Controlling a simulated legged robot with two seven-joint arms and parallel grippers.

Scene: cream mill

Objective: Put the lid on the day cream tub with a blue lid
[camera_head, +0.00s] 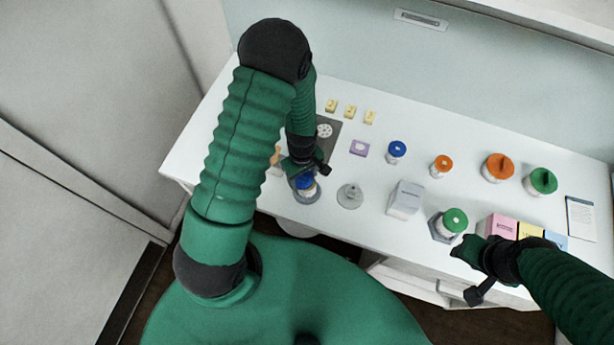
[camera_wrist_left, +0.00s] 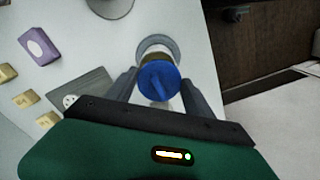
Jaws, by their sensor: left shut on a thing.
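The day cream tub's blue lid (camera_wrist_left: 158,82) is between the fingers of my left gripper (camera_wrist_left: 160,90) in the left wrist view. The gripper is shut on the lid. The white tub (camera_wrist_left: 152,50) shows just beyond the lid, in a round grey holder (camera_head: 308,199) near the table's front edge. In the head view the lid (camera_head: 304,181) is over the tub, partly hidden by my gripper (camera_head: 307,171). I cannot tell whether it is seated or slightly above. My right gripper (camera_head: 469,271) is at the front right, near a green-lidded tub; its finger opening is unclear.
Another blue-lidded jar (camera_head: 397,151) stands farther back. Orange-lidded jars (camera_head: 497,167) stand at the back.

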